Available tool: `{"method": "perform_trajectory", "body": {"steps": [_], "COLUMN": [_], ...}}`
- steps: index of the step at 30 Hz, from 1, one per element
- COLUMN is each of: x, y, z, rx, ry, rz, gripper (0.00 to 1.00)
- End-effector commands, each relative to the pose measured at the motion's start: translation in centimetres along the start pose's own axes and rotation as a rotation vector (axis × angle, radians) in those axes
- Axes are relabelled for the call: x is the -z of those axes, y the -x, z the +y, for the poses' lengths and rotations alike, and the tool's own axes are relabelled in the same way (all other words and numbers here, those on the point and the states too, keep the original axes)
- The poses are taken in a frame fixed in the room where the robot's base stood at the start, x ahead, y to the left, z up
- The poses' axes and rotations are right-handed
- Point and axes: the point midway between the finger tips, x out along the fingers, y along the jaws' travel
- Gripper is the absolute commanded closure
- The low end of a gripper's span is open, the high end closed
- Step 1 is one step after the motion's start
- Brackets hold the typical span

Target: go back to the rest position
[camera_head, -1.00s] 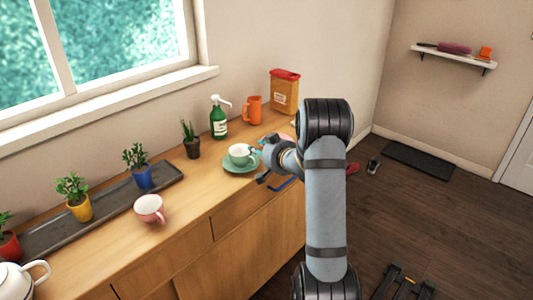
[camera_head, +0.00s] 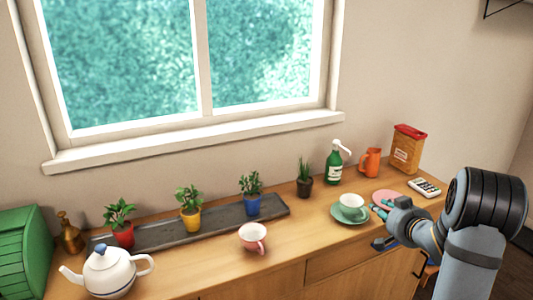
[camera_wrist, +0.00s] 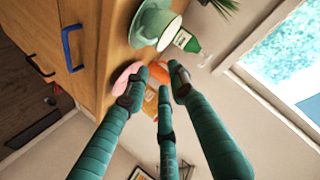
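My gripper (camera_head: 382,225) is at the right of the counter, beside a pale green and white cup (camera_head: 350,202) on a green saucer (camera_head: 337,215). In the wrist view my gripper (camera_wrist: 160,78) has its teal fingers spread, with nothing held between them. The cup (camera_wrist: 158,27) and saucer (camera_wrist: 152,8) show beyond the fingertips there, apart from them. My arm fills the lower right of the head view and hides part of the counter end.
A pink cup (camera_head: 253,238), a white teapot (camera_head: 108,272) and a dark tray (camera_head: 165,232) with potted plants are to the left. A green bottle (camera_head: 334,165), orange jug (camera_head: 371,162), red-lidded box (camera_head: 407,150), calculator (camera_head: 424,187) and pink plate (camera_head: 386,197) stand near the gripper.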

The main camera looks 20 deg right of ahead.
Motion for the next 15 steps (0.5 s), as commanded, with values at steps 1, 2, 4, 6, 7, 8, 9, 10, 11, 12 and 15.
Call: {"method": "perform_trajectory", "body": {"steps": [1,2,4,6,7,8,9,10,11,12,15], "x": [0.0,0.0,0.0,0.0,-0.1,-0.1,0.0,0.0,0.0,0.1,0.1], "y": [-0.3,-0.5,-1.2,-2.2,-2.8,-3.3,-4.1,-4.8,-5.4,-6.2,-8.3], "z": [0.0,0.0,0.0,-0.1,-0.1,-0.1,-0.1,-0.1,-0.1,-0.1,-0.1], "rx": [0.001,0.001,0.001,0.002,0.002,0.002,0.001,0.002,0.002,0.002,0.001], "ry": [0.0,0.0,0.0,0.0,0.0,0.0,-0.001,-0.001,0.0,0.0,0.0], "rz": [-0.001,-0.001,-0.001,-0.002,-0.003,-0.002,-0.002,-0.003,-0.002,-0.002,-0.002], "gripper": [0.76,0.76,0.76,0.76,0.76,0.76,0.76,0.76,0.76,0.76,0.76]}}
